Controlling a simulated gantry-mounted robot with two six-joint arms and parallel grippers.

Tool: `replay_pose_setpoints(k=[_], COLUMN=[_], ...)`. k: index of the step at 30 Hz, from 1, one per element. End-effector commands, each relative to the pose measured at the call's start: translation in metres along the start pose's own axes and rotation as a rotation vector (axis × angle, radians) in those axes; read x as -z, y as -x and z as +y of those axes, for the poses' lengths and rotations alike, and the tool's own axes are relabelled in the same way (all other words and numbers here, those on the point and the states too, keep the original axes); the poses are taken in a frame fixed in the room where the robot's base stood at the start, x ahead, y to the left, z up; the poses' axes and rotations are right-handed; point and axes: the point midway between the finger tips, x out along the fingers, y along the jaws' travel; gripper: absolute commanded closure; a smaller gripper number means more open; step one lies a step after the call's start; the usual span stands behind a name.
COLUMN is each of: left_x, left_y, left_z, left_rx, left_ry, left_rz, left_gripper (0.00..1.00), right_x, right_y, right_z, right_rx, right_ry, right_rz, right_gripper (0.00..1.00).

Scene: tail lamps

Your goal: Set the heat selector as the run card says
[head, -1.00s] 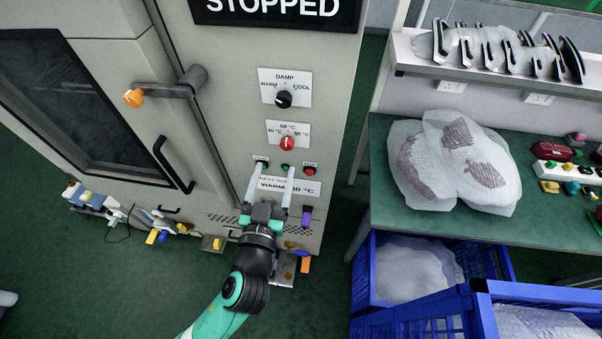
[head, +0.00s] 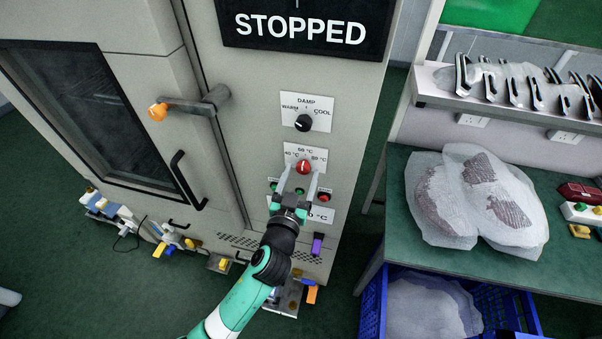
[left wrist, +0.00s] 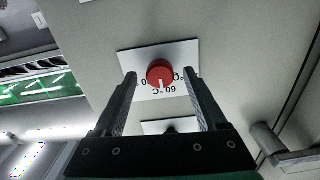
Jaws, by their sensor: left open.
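The heat selector is a red round knob (head: 303,166) on a white plate marked 40, 60 and 80 °C on the machine front. In the left wrist view the knob (left wrist: 160,73) shows a white mark pointing toward 60 °C. My left gripper (head: 299,179) is open and empty, its fingers pointing up at the knob. In the wrist view the fingertips appear on either side of the knob, apart from it; their depth is unclear. My right gripper is out of view.
A black damp knob (head: 303,123) sits above the red one, under a STOPPED sign (head: 302,29). A red push button (head: 323,198) and green ones flank my fingers. A door lever (head: 190,104) is at left. A table (head: 390,215) with wrapped pieces stands at right.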

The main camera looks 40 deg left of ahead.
Motion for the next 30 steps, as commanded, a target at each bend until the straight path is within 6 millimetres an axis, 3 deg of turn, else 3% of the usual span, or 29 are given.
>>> replay_pose_setpoints(k=[10,22,30], left_x=[0.0001,0.0,0.0001], left_y=[-0.0071,-0.0068,-0.0067], left_z=[-0.0002,-0.0002,-0.0002], left_rx=[0.0,0.0,0.0], left_ry=[0.001,0.001,-0.01], left_rz=[0.0,0.0,0.0], left_gripper=[0.28,1.0,1.0], right_x=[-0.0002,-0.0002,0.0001], right_y=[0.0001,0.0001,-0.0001], right_z=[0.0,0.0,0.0], right_rx=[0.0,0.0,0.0], right_ry=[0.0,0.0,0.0], right_rz=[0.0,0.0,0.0], right_gripper=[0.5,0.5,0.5])
